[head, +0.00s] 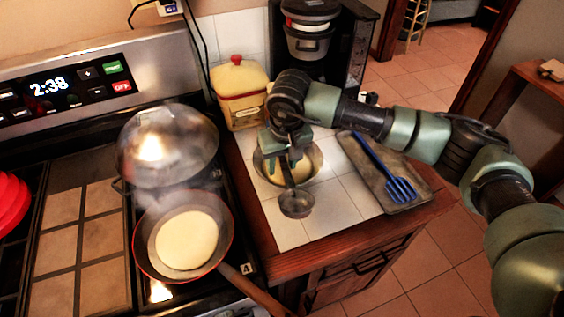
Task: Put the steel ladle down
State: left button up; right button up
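The steel ladle (296,204) hangs cup down from my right gripper (289,163), its handle between the two green fingers. The cup shows in front of the near rim of a steel mixing bowl (316,160) that holds pale yellow batter. I cannot tell whether the cup touches the white tiled counter (338,208) or hangs just above it. The top of the ladle handle is hidden by the gripper. My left gripper is not in view.
A grey tray (412,171) with a blue slotted spatula (400,188) lies to the right. A pan (139,252) with a pancake sits on the stove beside a domed lid (170,145). A yellow canister (240,85) and coffee maker (340,50) stand behind. Bare tiles lie before the bowl.

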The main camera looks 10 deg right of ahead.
aim_at(285, 175)
jog(key=shift+r, duration=1)
notch_tip(285, 175, up, 10)
jog(key=s+b, duration=0.2)
jog(key=b, duration=0.1)
jog(key=shift+d+r, duration=0.15)
jog(key=shift+r, duration=0.05)
